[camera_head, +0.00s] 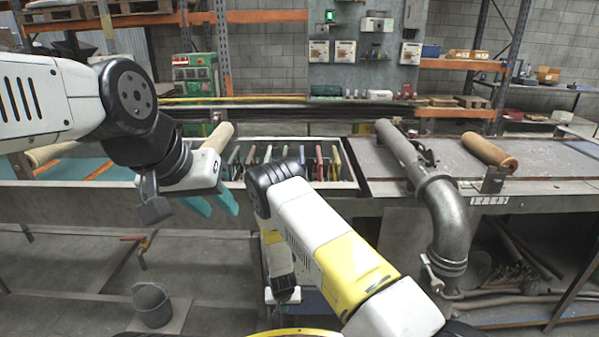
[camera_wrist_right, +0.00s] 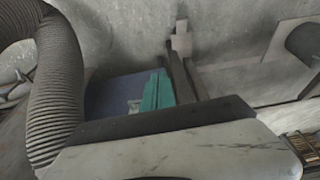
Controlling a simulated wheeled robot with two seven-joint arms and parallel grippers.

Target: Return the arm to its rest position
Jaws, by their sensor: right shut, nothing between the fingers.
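My right arm (camera_head: 312,228), white with a yellow band, reaches up from the bottom of the head view and bends down at a dark joint. Its wrist hangs low in front of the bench, and its fingers are hidden there. In the right wrist view my right gripper (camera_wrist_right: 158,90) shows teal fingers closed together, with nothing held. My left arm (camera_head: 40,98) comes in from the left. My left gripper (camera_head: 211,204) points down in front of the bench edge, its teal fingers apart and empty.
A tool tray (camera_head: 362,172) with several coloured handles sits in the bench. A grey elbow pipe (camera_head: 447,215) hangs over the front edge at right. Tan rolls (camera_head: 488,150) (camera_head: 217,138) lie on the bench. A bucket (camera_head: 152,305) stands at lower left. A ribbed hose (camera_wrist_right: 58,90) is near my right gripper.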

